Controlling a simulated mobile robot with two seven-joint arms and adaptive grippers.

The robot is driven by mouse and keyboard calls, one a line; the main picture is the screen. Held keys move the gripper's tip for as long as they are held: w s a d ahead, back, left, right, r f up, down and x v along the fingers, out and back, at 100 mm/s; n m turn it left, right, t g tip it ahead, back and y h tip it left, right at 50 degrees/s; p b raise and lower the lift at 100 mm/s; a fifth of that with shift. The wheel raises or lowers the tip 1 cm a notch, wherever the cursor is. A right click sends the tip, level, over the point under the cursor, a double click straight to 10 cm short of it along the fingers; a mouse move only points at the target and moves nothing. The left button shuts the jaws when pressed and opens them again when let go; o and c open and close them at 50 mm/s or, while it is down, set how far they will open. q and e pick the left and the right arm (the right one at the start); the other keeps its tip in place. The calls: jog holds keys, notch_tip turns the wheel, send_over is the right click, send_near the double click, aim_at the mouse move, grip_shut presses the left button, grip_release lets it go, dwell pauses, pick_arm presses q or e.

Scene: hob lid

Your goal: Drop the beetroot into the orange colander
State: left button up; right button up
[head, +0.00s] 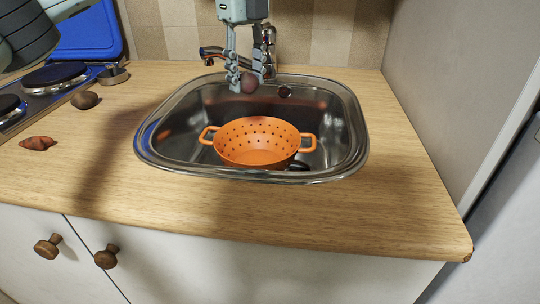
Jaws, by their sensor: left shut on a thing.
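The beetroot (249,83) is a dark reddish-brown ball between the fingertips of my left gripper (249,82). My left gripper points down from the top of the head view and is shut on the beetroot. It holds it above the back part of the sink. The orange colander (258,142) sits upright in the sink, with perforated walls and a handle at each side. The beetroot appears above and behind the colander's far rim, apart from it. The colander looks empty where its inside shows. My right gripper is not in view.
The steel sink (350,130) is set in a wooden worktop (200,200). A tap (268,45) stands behind my left gripper. A brown round thing (85,99) and a reddish shell-shaped thing (38,143) lie at left, near the hob (50,78) with its raised blue lid (88,35).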

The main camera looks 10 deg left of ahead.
aim_at(246, 90)
pick_arm(q)
jog(key=shift+f, duration=0.65)
notch_tip(246, 90, down, 2)
jog(key=shift+a+f, duration=0.1)
jog(key=shift+f+b, duration=0.6)
jog(key=shift+f, duration=0.7)
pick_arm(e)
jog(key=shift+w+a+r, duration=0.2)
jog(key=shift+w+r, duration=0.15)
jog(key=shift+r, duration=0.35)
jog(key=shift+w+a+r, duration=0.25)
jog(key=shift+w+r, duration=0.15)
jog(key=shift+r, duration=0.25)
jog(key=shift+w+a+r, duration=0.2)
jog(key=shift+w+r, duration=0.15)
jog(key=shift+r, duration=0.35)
pick_arm(q)
jog(key=o, duration=1.2)
jog(key=shift+o, duration=0.2)
